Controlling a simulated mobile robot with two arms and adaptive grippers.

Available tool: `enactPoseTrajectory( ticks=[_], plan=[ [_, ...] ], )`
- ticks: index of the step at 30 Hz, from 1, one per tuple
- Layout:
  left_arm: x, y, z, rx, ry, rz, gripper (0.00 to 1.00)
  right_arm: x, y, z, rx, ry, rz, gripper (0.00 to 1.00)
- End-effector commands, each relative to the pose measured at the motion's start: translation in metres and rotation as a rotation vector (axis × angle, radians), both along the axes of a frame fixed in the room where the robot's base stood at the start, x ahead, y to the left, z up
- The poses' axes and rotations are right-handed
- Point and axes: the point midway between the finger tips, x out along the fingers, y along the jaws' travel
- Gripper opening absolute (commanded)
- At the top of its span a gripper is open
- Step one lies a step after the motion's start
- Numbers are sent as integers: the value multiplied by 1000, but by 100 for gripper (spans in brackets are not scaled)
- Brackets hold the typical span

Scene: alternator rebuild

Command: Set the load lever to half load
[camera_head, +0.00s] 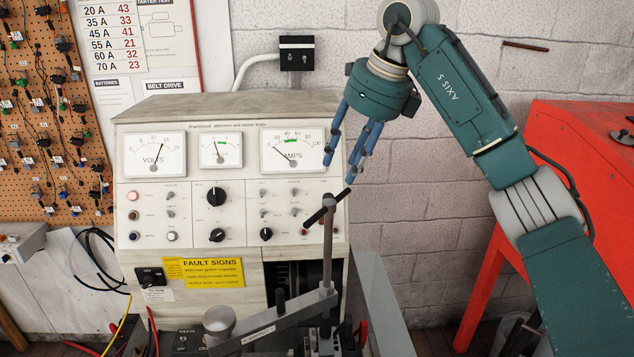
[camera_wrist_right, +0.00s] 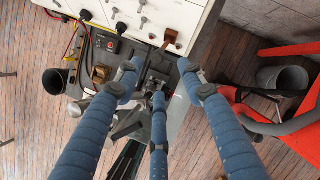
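The tester bench (camera_head: 185,115) has meters and knobs on its front. A black crossbar handle (camera_head: 328,207) tops an upright grey rod at the bench's right front. Below it a grey bar (camera_head: 275,325) slants across, with a short black upright grip (camera_head: 280,300). No label marks which is the load lever, so I cannot tell. My right gripper (camera_head: 343,165) hangs with fingers down just above the crossbar handle in the head view; its fingers are spread, empty. In the right wrist view the open fingers (camera_wrist_right: 159,85) surround the clamp area (camera_wrist_right: 156,82), partly hiding it. My left gripper is out of view.
A yellow fault signs label (camera_head: 211,272) is on the bench front. A red cabinet (camera_head: 590,140) stands at the right. Red and yellow cables lie at lower left. A dark bucket (camera_wrist_right: 283,78) stands on the wooden floor.

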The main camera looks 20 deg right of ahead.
Motion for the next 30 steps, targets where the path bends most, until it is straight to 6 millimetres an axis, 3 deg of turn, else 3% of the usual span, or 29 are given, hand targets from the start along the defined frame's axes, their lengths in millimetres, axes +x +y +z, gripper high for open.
enactPoseTrajectory(
  ticks=[3, 6, 13, 17, 20, 27, 30],
  plan=[
    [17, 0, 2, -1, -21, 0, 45, 0, 5, 2, -15, -3, 9, 39],
    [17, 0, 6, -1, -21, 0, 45, 3, 7, -6, -15, -2, 10, 39],
    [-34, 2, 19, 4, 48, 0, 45, 17, 13, -43, -13, 2, 11, 39],
    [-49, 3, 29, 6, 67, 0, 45, 25, 17, -65, -12, 1, 11, 39],
    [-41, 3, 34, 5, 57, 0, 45, 31, 19, -79, -12, -1, 10, 39],
    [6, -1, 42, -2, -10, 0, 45, 36, 21, -96, -12, -2, 10, 39],
    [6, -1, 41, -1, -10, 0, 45, 37, 21, -97, -13, -4, 10, 39]
  ],
)
